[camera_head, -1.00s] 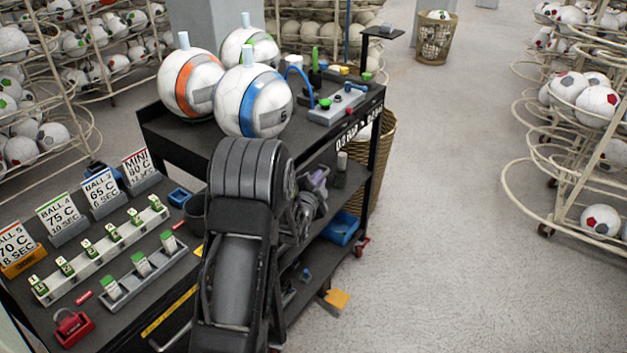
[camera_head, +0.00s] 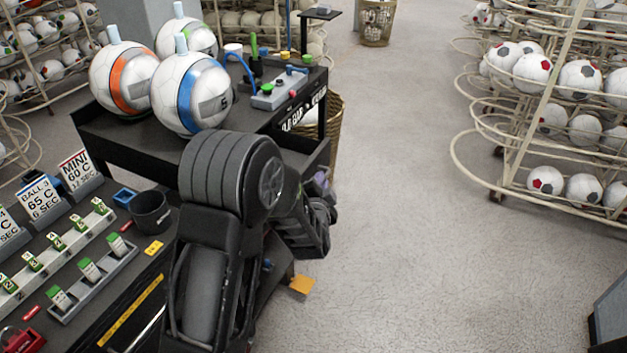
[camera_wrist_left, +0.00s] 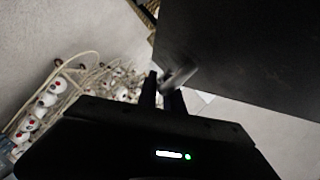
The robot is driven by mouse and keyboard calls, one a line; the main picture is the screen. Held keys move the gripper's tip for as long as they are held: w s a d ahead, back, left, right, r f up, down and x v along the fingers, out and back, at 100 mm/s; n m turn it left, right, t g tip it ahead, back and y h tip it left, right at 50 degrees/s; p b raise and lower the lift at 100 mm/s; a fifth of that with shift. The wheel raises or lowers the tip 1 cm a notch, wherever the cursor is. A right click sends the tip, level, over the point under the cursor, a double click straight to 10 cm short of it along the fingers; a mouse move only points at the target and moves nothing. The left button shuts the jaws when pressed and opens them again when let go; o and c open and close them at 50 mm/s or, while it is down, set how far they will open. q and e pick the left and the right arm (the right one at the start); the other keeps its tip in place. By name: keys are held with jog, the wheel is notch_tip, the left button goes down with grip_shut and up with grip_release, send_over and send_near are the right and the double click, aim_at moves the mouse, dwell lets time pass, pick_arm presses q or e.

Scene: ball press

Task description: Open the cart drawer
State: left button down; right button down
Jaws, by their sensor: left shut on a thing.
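The black cart (camera_head: 130,140) stands at left centre in the head view. My left arm covers much of its near side. A dark drawer (camera_head: 312,152) shows under the cart top, beyond my arm, and seems to stand out a little from the body. My left gripper (camera_wrist_left: 162,92) is shut on a grey bar handle (camera_wrist_left: 178,76) in the left wrist view, beside a large dark panel (camera_wrist_left: 240,50). In the head view its fingertips are hidden behind my arm. My right gripper is not in view.
Balls with blue (camera_head: 190,95) and orange (camera_head: 122,80) bands sit on the cart top. A near black bench holds sample racks (camera_head: 85,275) and a black cup (camera_head: 150,212). A wicker basket (camera_head: 335,120) stands behind the cart. Floor (camera_head: 430,250) is clear to the right, before the ball racks (camera_head: 560,120).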

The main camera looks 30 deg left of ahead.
pick_arm(q)
jog(key=c, duration=1.8)
grip_release()
jog(key=shift+o, duration=0.2)
jog(key=shift+s, duration=0.1)
jog(key=v, duration=0.7)
jog(key=shift+s+b, duration=0.3)
jog(key=shift+b, duration=0.1)
jog(key=shift+d, duration=0.1)
